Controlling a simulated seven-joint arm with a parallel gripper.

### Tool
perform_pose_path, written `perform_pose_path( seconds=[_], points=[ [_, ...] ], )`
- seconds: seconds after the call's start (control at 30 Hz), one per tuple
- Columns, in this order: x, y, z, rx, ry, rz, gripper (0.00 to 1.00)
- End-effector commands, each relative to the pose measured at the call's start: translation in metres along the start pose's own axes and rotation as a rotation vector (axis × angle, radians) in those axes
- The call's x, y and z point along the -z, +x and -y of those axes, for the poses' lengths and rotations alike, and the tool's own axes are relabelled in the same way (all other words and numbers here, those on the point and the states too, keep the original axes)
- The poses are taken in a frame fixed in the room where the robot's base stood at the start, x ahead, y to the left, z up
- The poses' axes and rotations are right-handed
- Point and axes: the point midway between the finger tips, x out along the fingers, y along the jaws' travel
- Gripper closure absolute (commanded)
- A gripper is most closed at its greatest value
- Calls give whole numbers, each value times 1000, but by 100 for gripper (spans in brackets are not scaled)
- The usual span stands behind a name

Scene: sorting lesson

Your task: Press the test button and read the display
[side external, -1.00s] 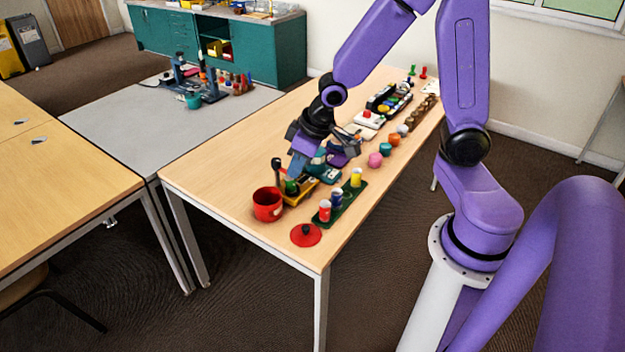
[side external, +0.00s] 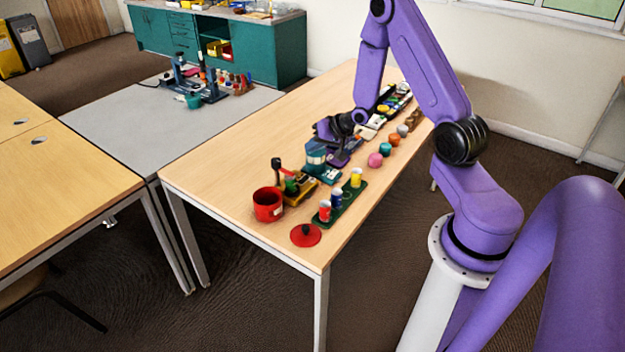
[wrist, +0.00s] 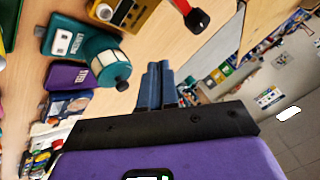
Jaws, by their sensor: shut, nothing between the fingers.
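The purple box (wrist: 68,76) has pale lettering on its side that may read "TEST". In the side view the purple box (side external: 345,154) sits on the table, partly hidden by my gripper. The teal device (wrist: 60,40), with a lantern-like drum and black knob, stands beside it. The yellow device (wrist: 125,14) has a small dark window with a pale face, unreadable; in the side view the yellow device (side external: 300,192) stands in front of the teal one. My gripper (wrist: 158,66) is shut and empty, its blue fingers apart from the devices. I cannot tell which part is the test button.
A red pot (side external: 267,208), red lid (side external: 306,236) and green rack (side external: 345,206) of coloured cylinders stand at the near end. Several coloured knobs, including a pink one (side external: 375,160), line the right edge. The table's left side is clear.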

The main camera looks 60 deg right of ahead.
Motion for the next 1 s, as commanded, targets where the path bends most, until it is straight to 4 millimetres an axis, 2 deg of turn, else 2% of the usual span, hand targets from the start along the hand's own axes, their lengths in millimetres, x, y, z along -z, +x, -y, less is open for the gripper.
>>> perform_pose_path(
  seconds=[0.13, 0.57, 1.0],
  points=[
    [3, 1, -9, 10, 37, -18, 100],
    [2, 3, -11, 10, 40, -19, 100],
    [-22, 36, -33, 9, 41, -16, 100]
  ],
)
